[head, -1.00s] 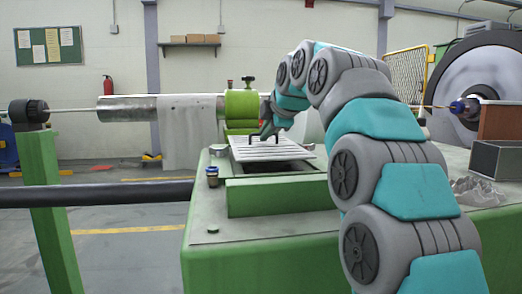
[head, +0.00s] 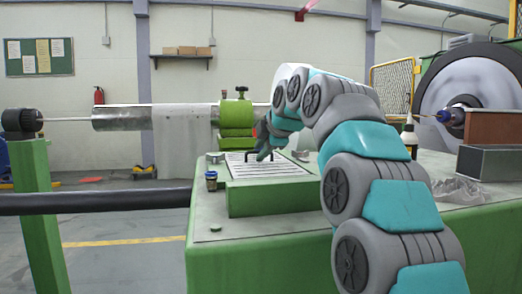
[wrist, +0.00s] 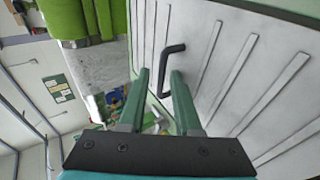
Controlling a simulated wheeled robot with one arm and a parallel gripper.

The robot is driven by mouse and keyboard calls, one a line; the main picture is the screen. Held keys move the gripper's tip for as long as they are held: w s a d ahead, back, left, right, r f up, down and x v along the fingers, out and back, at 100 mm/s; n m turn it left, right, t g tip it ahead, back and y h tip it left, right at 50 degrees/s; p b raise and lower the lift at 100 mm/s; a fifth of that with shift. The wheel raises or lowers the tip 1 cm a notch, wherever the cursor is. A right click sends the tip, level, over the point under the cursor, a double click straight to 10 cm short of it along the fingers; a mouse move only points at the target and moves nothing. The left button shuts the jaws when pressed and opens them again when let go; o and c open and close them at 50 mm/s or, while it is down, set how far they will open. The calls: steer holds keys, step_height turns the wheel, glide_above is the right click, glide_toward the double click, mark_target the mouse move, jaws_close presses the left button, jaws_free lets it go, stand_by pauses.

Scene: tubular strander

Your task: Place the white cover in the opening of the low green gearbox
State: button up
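The white ribbed cover (head: 262,170) lies on top of the low green gearbox (head: 250,235), about level with its top, and no dark opening shows around it in the head view. The cover also fills the right of the wrist view (wrist: 225,70). My gripper (head: 263,153) is low over the cover, at a black handle. In the wrist view my gripper's fingers (wrist: 161,72) are apart, with the black handle (wrist: 166,75) between and just beyond the tips. A gap shows beside the left finger. Whether the right finger touches the handle is unclear.
A green clamp (head: 236,115) and steel shaft (head: 125,117) are behind. A grey open box (head: 488,162) and crumpled plastic (head: 460,190) are at right.

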steer(key=v, duration=1.2)
steer(key=shift+d, duration=0.1)
stand_by(2.3)
